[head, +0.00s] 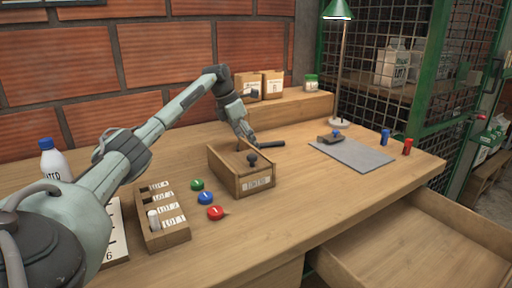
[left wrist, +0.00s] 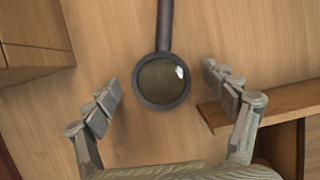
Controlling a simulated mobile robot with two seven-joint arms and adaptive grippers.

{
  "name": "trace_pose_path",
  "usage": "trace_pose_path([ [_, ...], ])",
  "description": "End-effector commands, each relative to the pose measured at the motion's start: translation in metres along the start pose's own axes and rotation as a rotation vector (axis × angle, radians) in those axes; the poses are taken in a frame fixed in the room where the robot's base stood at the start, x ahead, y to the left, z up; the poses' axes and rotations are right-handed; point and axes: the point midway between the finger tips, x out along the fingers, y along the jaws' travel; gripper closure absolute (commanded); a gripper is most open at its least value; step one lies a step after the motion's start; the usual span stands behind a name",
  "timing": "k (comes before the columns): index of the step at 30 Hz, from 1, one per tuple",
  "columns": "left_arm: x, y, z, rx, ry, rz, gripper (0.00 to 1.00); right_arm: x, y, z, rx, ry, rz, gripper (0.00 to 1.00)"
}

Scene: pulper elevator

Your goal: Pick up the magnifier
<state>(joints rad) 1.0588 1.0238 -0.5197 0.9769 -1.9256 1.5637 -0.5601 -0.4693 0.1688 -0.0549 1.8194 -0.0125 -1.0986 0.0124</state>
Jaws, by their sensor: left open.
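The magnifier lies flat on the wooden desk; its dark handle (head: 270,144) shows in the head view just right of my left gripper (head: 247,142). Its lens end is mostly hidden there by the gripper. In the left wrist view the magnifier (left wrist: 161,80) has a round dark rim and a handle running to the top edge. My left gripper (left wrist: 165,88) is open, with one finger on each side of the lens. The fingers appear clear of the rim; their height above the desk is hard to tell. My right gripper is not in view.
A wooden box with a dark knob (head: 241,183) stands close in front of the gripper. A slotted tray (head: 177,236) and green, blue and red round pieces (head: 216,213) lie nearer. A grey mat (head: 352,154), a lamp (head: 340,75) and an open drawer (head: 420,245) are at the right.

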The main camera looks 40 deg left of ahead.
Motion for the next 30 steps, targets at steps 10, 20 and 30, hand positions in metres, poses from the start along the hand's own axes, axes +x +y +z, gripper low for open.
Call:
trace_pose_path([
  [10, -0.001, 0.0, 0.0, 0.0, -0.001, 0.001, 0.39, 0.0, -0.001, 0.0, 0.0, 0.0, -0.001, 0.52],
  [20, -0.002, 0.0, 0.0, 0.0, -0.002, 0.001, 0.7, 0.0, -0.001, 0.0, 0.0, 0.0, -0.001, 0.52],
  [30, -0.026, 0.001, 0.011, 0.0, -0.007, 0.003, 0.7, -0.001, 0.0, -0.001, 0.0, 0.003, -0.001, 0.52],
])
